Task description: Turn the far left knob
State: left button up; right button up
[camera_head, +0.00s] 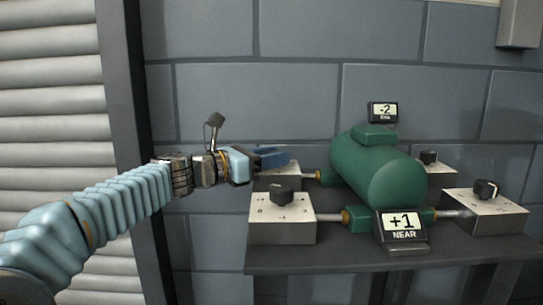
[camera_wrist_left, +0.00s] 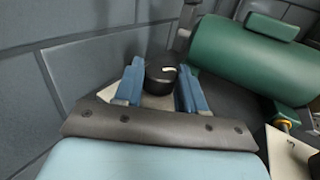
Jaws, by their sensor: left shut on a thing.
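The far left knob (camera_wrist_left: 161,76) is black and round with a white pointer mark, seen in the left wrist view. It sits between the two blue fingers of my left gripper (camera_wrist_left: 160,88), which is shut on it. In the head view my left gripper (camera_head: 274,157) reaches over the far left box (camera_head: 284,176), and its fingers hide that knob. The far display (camera_head: 383,112) reads -2. My right gripper is not in view.
A green tank (camera_head: 377,170) stands in the middle of the dark table (camera_head: 350,258). The near left knob (camera_head: 282,191), near right knob (camera_head: 486,189) and far right knob (camera_head: 429,157) sit on pale boxes. The near display (camera_head: 402,224) reads +1.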

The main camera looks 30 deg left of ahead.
pick_arm(q)
jog(key=m+g+h+p, duration=0.2)
jog(key=p, duration=0.1)
jog(key=m+g+h+p, duration=0.2)
jog(key=h+p, duration=0.1)
jog(key=m+g+h+p, duration=0.2)
jog(key=g+p, duration=0.1)
jog(key=p, duration=0.1)
jog(key=shift+w+a+r+m+h, duration=0.3)
jog(key=shift+w+a+m, duration=0.1)
jog(key=g, duration=0.1)
jog(key=m+g+h+p, duration=0.1)
jog(key=shift+w+f+m+g, duration=0.1)
jog(key=shift+f+m+g, duration=0.1)
jog(key=shift+m+g, duration=0.1)
jog(key=shift+w+f+m+g+h, duration=0.1)
jog(key=shift+m+g+h, duration=0.2)
jog(key=shift+m+g, duration=0.65)
jog(key=shift+f+m+g+h, duration=0.1)
jog(key=shift+m+g+h, duration=0.35)
jog(key=shift+g, duration=0.9)
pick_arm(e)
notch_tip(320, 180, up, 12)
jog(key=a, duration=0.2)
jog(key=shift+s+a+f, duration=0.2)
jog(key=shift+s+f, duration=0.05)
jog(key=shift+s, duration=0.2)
pick_arm(q)
jog(key=shift+r+m+g, duration=0.1)
jog(key=shift+m+g, duration=0.2)
